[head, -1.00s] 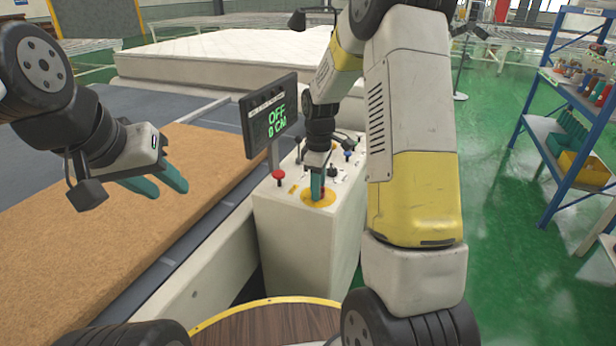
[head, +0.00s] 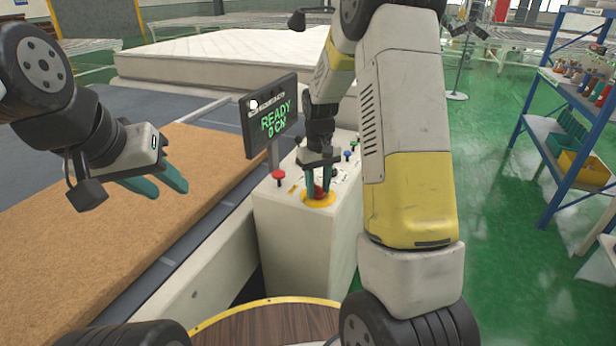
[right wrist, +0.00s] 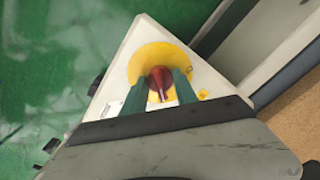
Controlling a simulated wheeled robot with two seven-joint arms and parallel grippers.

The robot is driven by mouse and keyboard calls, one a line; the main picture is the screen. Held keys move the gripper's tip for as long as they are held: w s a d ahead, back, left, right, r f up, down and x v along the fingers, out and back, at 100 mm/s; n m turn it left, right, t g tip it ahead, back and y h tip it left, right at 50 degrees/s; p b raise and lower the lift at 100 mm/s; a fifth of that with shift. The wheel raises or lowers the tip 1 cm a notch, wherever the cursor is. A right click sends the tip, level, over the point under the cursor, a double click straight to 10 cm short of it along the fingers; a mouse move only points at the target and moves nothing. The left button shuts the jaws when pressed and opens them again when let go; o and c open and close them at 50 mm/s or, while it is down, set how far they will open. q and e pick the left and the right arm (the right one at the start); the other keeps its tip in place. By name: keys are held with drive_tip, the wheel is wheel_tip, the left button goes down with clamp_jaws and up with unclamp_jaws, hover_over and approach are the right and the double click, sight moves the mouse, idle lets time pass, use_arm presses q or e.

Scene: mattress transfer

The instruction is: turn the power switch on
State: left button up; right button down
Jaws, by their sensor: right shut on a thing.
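The power switch (right wrist: 161,82) is a red knob on a yellow disc on top of the white control console (head: 290,235). In the head view the yellow disc (head: 318,203) shows below my right gripper (head: 318,190). My right gripper comes down from above, and its two teal fingers are shut on the red knob, one on each side, in the right wrist view (right wrist: 160,88). The display (head: 270,115) on the console reads READY and 0 CM in green. My left gripper (head: 160,187) is open and empty above the brown mat, with its fingers apart.
Other controls, including a red button (head: 279,175), sit on the console top. A brown mat (head: 90,250) lies at the left, and a white mattress (head: 220,58) lies behind. A blue shelf (head: 560,130) stands at the right, with clear green floor before it.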

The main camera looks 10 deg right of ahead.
sight(318, 186)
drive_tip(key=shift+m, duration=0.5)
drive_tip(key=c, duration=1)
unclamp_jaws()
drive_tip(key=shift+o, duration=0.2)
wheel_tip(318, 186, up, 7)
drive_tip(key=shift+r, duration=0.45)
